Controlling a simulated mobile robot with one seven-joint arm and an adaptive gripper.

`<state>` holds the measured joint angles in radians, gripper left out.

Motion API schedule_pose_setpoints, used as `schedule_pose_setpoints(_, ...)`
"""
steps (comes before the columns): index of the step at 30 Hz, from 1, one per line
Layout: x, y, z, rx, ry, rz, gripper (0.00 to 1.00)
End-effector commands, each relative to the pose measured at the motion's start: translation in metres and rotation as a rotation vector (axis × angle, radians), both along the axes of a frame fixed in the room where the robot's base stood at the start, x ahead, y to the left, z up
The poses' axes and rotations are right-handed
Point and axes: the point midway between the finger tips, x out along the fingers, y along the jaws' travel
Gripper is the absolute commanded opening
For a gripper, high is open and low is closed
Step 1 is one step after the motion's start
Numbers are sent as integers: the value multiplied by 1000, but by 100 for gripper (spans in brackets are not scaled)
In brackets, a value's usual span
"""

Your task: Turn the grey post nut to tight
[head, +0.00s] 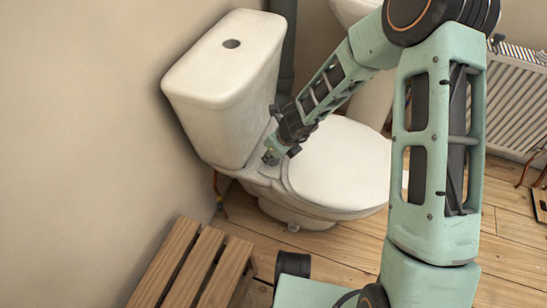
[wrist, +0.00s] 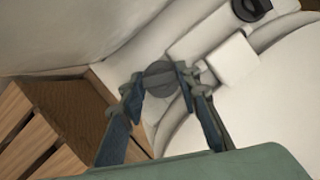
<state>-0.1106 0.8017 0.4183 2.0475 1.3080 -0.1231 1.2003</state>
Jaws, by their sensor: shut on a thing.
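The grey post nut (wrist: 160,78) is a round grey disc in the wrist view, on the white toilet ledge behind the seat. My gripper (wrist: 162,84) is shut on it, with one finger on each side. In the head view my gripper (head: 270,155) reaches down to the ledge between the cistern and the closed lid. The nut cannot be made out there, as my gripper covers that spot. The nut's tightness cannot be told.
The white cistern (head: 225,65) rises close behind my gripper, and the toilet lid (head: 340,165) lies in front. A white hinge block (wrist: 232,58) is right of the nut. A slatted wooden stand (head: 190,265) is at lower left. A radiator (head: 515,100) stands at right.

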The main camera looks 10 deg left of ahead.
Motion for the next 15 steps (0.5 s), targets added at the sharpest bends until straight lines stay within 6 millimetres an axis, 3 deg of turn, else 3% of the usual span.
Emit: schedule_pose_setpoints(15, 0, 1, 0, 1, -7, -71, 5)
